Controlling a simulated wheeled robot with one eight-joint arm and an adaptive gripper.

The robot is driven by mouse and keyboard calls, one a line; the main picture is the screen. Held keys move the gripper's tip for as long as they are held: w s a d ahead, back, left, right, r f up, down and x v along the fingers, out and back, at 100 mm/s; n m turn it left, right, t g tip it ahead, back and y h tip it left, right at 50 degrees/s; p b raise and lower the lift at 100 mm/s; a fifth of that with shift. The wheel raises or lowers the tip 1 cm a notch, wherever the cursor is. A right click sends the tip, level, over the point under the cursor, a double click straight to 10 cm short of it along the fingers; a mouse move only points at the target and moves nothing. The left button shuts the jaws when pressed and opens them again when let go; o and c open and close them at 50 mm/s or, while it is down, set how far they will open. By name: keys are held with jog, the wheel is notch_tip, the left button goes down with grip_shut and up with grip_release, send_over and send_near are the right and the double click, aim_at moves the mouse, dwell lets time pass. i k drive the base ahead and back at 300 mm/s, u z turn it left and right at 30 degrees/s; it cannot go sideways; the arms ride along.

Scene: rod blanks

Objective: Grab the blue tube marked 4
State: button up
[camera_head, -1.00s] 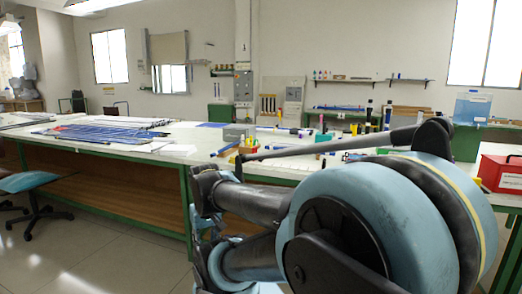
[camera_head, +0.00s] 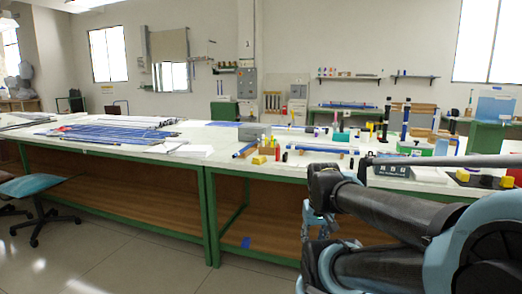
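Several blue tubes are on the long white worktable (camera_head: 215,160). A short blue tube (camera_head: 245,150) lies left of centre, and a longer one (camera_head: 322,151) lies near the front edge. Dark blue tubes (camera_head: 405,122) stand upright farther right. No number can be read on any of them, so I cannot tell which is marked 4. My arm fills the lower right, in front of the table's right part. My gripper cannot be made out.
A grey box (camera_head: 254,132) and small yellow blocks (camera_head: 259,160) sit near the front edge. Bundles of long blue rods (camera_head: 105,134) lie at left. A blue-seated stool (camera_head: 38,185) stands at far left. The floor in front of the table is clear.

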aim_at(245, 148)
jog(key=z, duration=0.1)
jog(key=i, duration=1)
jog(key=u, duration=0.1)
